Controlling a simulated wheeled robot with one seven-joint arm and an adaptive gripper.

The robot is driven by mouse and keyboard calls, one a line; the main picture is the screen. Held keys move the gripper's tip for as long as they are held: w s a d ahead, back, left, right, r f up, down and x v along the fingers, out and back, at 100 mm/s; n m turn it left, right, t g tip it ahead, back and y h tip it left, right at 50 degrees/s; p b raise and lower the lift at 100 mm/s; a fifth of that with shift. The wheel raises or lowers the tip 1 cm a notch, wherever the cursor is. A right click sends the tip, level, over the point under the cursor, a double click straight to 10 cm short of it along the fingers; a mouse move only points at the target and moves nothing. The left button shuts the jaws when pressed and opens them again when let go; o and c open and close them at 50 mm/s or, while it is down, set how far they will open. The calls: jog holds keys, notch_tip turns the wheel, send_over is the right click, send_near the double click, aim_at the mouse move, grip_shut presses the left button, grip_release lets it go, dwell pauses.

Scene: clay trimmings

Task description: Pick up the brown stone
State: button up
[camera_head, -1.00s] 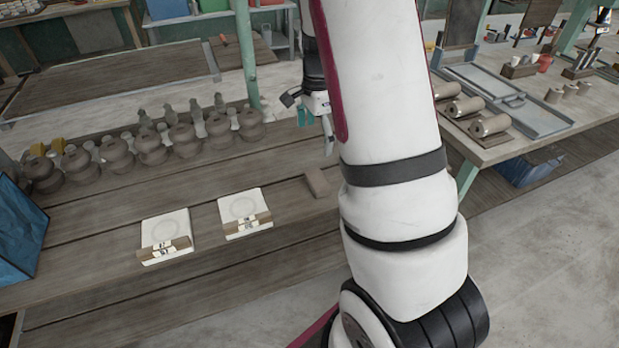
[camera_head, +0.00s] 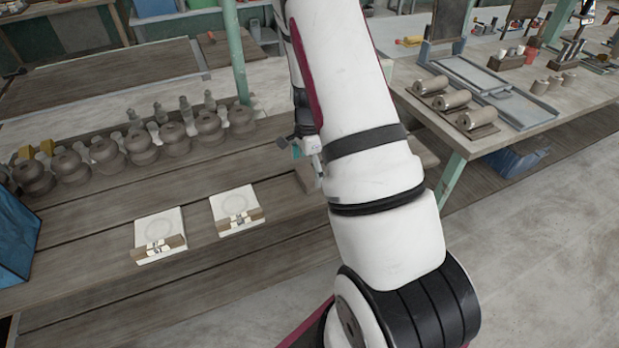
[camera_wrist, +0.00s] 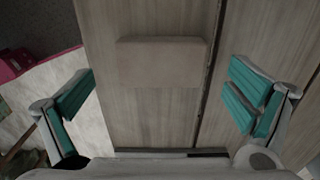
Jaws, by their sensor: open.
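The brown stone is a plain rectangular block (camera_head: 304,177) lying on the wooden table (camera_head: 100,225), beside my arm in the head view. My arm covers part of it there. In the wrist view the block (camera_wrist: 160,62) lies flat on the planks, ahead of and between my fingers. My gripper (camera_wrist: 165,103) is open, with teal pads on both sides and nothing between them. It appears to hover above the table, apart from the block.
A row of brown clay pots (camera_head: 140,148) stands along the back of the table. Two white tiles (camera_head: 237,210) with small brown blocks lie left of the stone. A blue container (camera_head: 15,240) stands at the far left. A second table (camera_head: 415,100) is at right.

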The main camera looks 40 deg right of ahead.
jog(key=shift+f, duration=0.95)
jog(key=shift+w, duration=0.1)
jog(key=c, duration=1.4)
jog(key=shift+r, duration=0.1)
jog(key=shift+c, duration=0.2)
jog(key=shift+r, duration=0.45)
jog(key=r, duration=0.2)
jog(key=shift+s+a+r+b, duration=0.15)
jog(key=shift+s+r+b, duration=0.15)
jog(key=shift+s+r, duration=0.05)
jog(key=s+a, duration=0.2)
jog(key=s, duration=0.5)
jog(key=s+a+r, duration=0.1)
jog(key=s+a, duration=0.2)
jog(key=s, duration=0.4)
jog(key=shift+s+r+b, duration=0.15)
jog(key=shift+s+b, duration=0.05)
jog(key=shift+b, duration=0.2)
jog(key=shift+a, duration=0.1)
